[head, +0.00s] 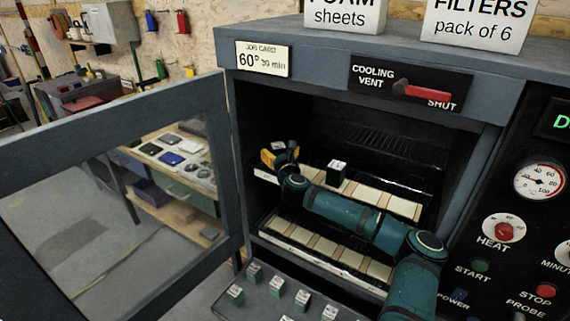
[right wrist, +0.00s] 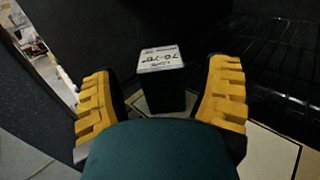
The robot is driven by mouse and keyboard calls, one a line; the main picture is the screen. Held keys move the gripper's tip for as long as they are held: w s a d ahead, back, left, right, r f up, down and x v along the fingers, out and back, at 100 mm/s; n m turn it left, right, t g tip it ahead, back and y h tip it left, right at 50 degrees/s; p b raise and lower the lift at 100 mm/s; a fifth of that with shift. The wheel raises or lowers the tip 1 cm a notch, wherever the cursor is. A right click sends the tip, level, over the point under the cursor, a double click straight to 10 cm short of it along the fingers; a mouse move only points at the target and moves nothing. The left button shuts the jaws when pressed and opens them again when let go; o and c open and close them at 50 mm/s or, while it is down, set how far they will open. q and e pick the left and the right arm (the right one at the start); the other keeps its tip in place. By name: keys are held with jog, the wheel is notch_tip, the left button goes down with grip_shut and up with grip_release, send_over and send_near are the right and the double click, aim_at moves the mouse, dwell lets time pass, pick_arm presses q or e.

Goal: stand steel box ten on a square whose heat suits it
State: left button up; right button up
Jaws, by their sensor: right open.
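My right gripper (head: 279,154) is inside the oven at the left end of the upper shelf (head: 372,196), its yellow fingers open. In the right wrist view its fingers (right wrist: 164,84) stand either side of a dark box (right wrist: 163,98), with a gap on both sides. This box is upright; its white label seems to read 70-70°, and the line with its name is too blurred to read. Another dark box (head: 336,174) with a white top stands on the upper shelf to the right. Pale squares line both shelves. My left gripper is not in view.
Several small green boxes (head: 278,284) stand on the ledge in front. The oven door (head: 115,200) is open at left. The lower shelf (head: 325,258) shows no boxes. The vent lever (head: 425,91) points to SHUT. A job card (head: 262,60) reads 60°, 30 min.

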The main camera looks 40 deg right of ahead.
jog(key=v, duration=1)
jog(key=shift+s, duration=0.3)
jog(key=shift+a, duration=0.15)
jog(key=w+a+f+n+y, duration=0.1)
jog(key=a+f+n+y, duration=0.3)
jog(key=a, duration=0.6)
jog(key=w+a+f+n+y, duration=0.2)
jog(key=a+n+y, duration=0.3)
jog(key=a, duration=0.5)
jog(key=w+a+f+n+y, duration=0.1)
jog(key=a+f+n+y, duration=0.2)
jog(key=a+n, duration=0.5)
jog(key=s+a+f+n+g+y, duration=0.2)
jog(key=s+a+f+n+g, duration=0.4)
jog(key=a, duration=0.3)
jog(key=s+a+f+n+g+y, duration=0.2)
jog(key=s+a+f+n+g, duration=0.2)
jog(key=s+a+f+n, duration=0.35)
jog(key=s+d+f+n+g+h, duration=0.2)
jog(key=s+d+n+g+h, duration=0.1)
jog(key=s+n, duration=0.6)
jog(key=shift+s+d+f+g, duration=0.4)
jog(key=shift+s+d+g, duration=0.3)
jog(key=shift+d, duration=0.5)
